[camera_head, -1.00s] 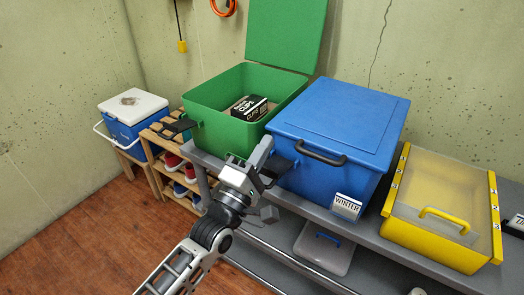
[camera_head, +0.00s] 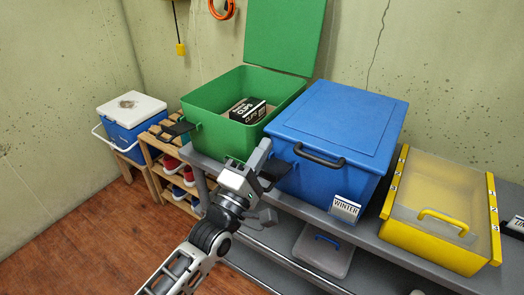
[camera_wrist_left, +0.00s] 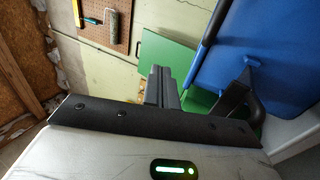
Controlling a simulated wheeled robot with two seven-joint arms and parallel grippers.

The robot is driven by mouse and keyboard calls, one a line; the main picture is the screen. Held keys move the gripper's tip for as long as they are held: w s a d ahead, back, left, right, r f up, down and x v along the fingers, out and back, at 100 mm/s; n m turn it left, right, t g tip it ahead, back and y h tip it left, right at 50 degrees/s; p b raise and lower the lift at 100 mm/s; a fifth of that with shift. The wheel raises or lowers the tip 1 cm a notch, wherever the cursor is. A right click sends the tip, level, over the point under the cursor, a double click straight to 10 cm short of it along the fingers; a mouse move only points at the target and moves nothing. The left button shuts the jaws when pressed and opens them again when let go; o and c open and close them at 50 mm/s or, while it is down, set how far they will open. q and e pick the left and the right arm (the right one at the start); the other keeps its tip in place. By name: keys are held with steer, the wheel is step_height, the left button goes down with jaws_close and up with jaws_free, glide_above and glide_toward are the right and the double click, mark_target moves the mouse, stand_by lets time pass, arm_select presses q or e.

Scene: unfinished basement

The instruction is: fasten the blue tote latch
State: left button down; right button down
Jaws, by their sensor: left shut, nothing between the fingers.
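The blue tote (camera_head: 330,130) stands on the grey shelf with its lid down and a dark carry handle (camera_head: 319,156) on its front. A black latch flap (camera_head: 276,172) sticks out at its left side, partly hidden behind my gripper. In the left wrist view a black bracket-like part, which looks like the latch (camera_wrist_left: 238,92), stands out beside the blue wall, right of my fingers. My left gripper (camera_head: 263,152) is shut and empty, close to the tote's left side, its fingers pointing up; they also show in the left wrist view (camera_wrist_left: 162,86). I cannot tell whether it touches the flap.
An open green tote (camera_head: 215,122) with a black box (camera_head: 248,110) inside stands left of the blue one, its own black flap (camera_head: 174,131) sticking out. A yellow bin (camera_head: 440,215) is on the right. A WINTER label (camera_head: 345,209) is on the blue tote's front.

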arm_select(q)
steer(key=s+a+f+b, duration=0.4)
steer(key=s+f, duration=0.4)
steer(key=f, duration=0.2)
steer(key=shift+s+a, duration=0.35)
steer(key=shift+a, duration=0.05)
arm_select(e)
steer(key=shift+s+a+f, duration=0.1)
steer(key=shift+a+f, duration=0.4)
steer(key=shift+f, duration=0.15)
